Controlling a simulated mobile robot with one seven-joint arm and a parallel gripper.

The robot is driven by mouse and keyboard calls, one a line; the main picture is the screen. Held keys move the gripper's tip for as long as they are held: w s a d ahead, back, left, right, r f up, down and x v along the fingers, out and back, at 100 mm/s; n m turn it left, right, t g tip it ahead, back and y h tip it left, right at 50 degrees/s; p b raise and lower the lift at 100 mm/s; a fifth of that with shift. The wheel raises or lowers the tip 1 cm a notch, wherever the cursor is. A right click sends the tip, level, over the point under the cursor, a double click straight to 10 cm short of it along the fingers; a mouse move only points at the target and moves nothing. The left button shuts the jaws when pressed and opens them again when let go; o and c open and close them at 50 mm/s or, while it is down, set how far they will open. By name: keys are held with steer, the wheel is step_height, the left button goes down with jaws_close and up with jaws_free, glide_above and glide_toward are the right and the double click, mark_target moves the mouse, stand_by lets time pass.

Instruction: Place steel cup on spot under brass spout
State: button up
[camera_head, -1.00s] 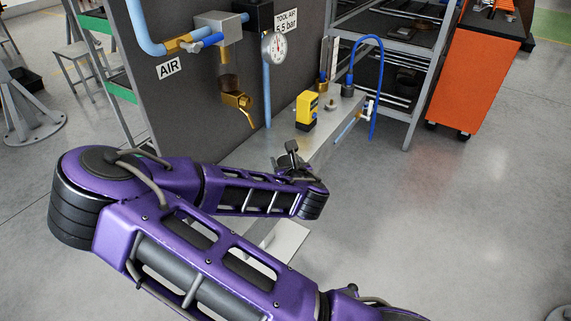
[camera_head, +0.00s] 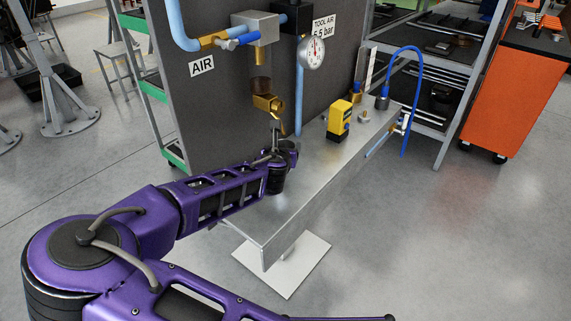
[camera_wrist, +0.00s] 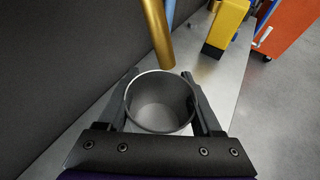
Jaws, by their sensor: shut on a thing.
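The steel cup (camera_wrist: 160,112) is in the wrist view, open end facing the camera, its inside looking empty. My gripper (camera_wrist: 159,77) has one finger on each side of the cup and is shut on it. The brass spout (camera_wrist: 158,38) ends just beyond the cup's far rim in the picture; the gap between them is hard to judge. In the head view the brass spout (camera_head: 268,103) hangs from the wall panel, and my gripper (camera_head: 279,157) is just below it, over the metal bench. The cup is hard to make out there. The spot under the spout is not visible.
The metal bench (camera_head: 322,165) holds a yellow device (camera_head: 340,120) and small fittings to the right. A dark panel (camera_head: 225,110) with pipes and a gauge (camera_head: 311,52) stands behind. A blue hose (camera_head: 405,50) arches at the bench's far end. The bench's near end is clear.

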steer(key=shift+f+b, duration=0.4)
steer(key=shift+f, duration=1.75)
steer(key=o, duration=1.4)
steer(key=shift+f, duration=0.15)
steer(key=shift+r, duration=0.2)
steer(key=p+v, duration=0.1)
steer(key=v, duration=1.1)
